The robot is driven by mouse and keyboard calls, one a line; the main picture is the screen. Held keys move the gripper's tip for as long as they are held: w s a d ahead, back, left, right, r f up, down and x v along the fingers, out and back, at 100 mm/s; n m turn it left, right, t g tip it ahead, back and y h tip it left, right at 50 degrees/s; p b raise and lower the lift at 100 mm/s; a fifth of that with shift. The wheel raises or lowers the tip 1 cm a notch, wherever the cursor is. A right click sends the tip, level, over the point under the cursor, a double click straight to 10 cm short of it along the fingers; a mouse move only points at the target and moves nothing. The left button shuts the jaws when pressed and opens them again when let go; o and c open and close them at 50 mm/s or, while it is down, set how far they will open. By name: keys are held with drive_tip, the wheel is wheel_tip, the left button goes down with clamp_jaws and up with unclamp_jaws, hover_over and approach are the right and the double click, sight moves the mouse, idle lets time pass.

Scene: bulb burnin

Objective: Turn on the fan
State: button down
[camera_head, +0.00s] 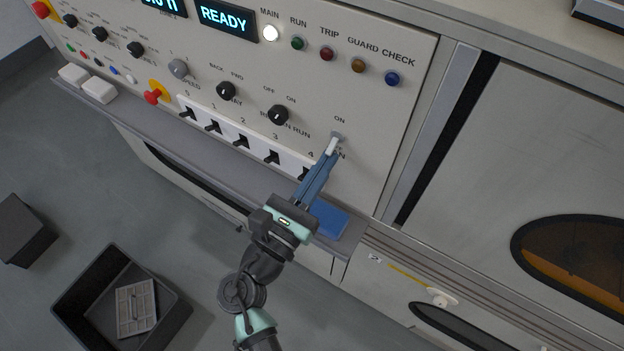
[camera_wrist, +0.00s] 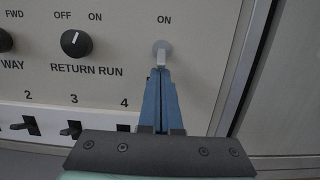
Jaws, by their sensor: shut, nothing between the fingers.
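A grey switch (camera_head: 338,136) sits at the lower right of the control panel, with "ON" printed above it. The label below it is mostly hidden by my gripper; only a final "N" shows in the head view. The switch also shows at the upper middle of the wrist view (camera_wrist: 162,46). My gripper (camera_head: 331,150) is shut, with its blue fingers together and its pale tips at the switch's lower side. The tips (camera_wrist: 161,66) overlap the switch's lower part in the wrist view. I cannot tell whether they touch it, and the lever's position is unclear.
A "RETURN RUN" knob (camera_head: 278,115) and a row of black toggles (camera_head: 241,141) lie left of the switch. A grey ledge (camera_head: 235,167) runs below the panel, with a blue pad (camera_head: 329,221) on it. A dark bin (camera_head: 96,287) stands on the floor.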

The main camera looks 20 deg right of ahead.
drive_tip(key=shift+w+d, duration=0.1)
drive_tip(key=shift+d, duration=0.1)
drive_tip(key=shift+r+p, duration=0.2)
drive_tip(key=shift+p, duration=0.25)
drive_tip(key=shift+a+y+p, duration=0.15)
drive_tip(key=shift+y+p, duration=0.15)
drive_tip(key=shift+p, duration=0.4)
